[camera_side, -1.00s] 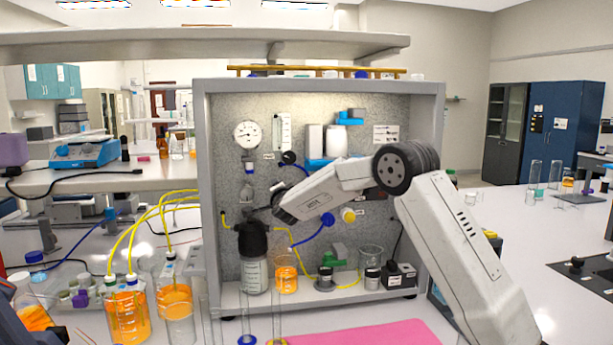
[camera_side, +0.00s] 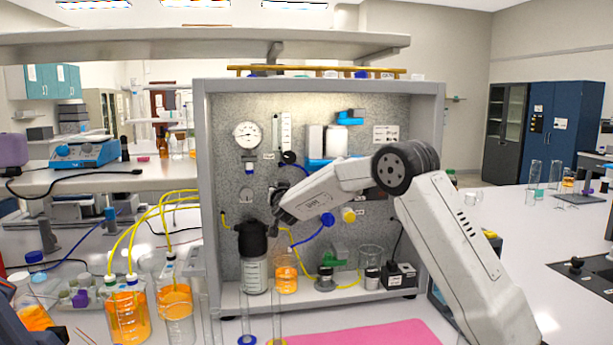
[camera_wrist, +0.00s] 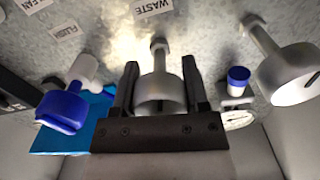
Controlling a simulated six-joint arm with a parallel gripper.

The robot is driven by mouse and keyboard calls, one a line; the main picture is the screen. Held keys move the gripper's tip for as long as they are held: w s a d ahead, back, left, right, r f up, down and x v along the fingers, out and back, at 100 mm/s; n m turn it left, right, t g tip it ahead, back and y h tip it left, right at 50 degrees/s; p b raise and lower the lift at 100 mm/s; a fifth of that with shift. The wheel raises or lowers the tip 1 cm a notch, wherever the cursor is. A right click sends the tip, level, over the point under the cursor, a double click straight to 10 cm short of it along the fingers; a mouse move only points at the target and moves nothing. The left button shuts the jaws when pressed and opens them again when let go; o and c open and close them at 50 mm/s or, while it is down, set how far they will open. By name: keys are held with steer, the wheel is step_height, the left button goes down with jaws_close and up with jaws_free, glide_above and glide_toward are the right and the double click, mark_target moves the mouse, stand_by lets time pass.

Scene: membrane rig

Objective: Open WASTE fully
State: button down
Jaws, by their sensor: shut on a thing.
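In the wrist view a grey round valve knob (camera_wrist: 160,92) on a stem stands out from the speckled panel, close to the label WASTE (camera_wrist: 152,6). My gripper (camera_wrist: 160,68) has one dark finger on each side of this knob and is shut on it. In the side view my gripper (camera_side: 277,207) is at the left part of the panel, above the black-capped bottle. The knob is hidden there by the gripper and wrist.
A blue knob (camera_wrist: 65,108) and a larger grey fitting (camera_wrist: 290,75) flank the held knob. Below in the side view stand a black-capped bottle (camera_side: 254,272) and an orange beaker (camera_side: 286,279). A blue valve (camera_side: 327,219) with tubing is to the right.

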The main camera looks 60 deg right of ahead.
steer(key=n, duration=0.3)
steer(key=shift+n, duration=0.3)
stand_by(0.4)
steer(key=shift+c, duration=0.4)
jaws_free()
steer(key=shift+a, duration=0.1)
steer(key=v, duration=0.7)
steer(key=shift+s+a, duration=0.25)
steer(key=shift+s, duration=0.05)
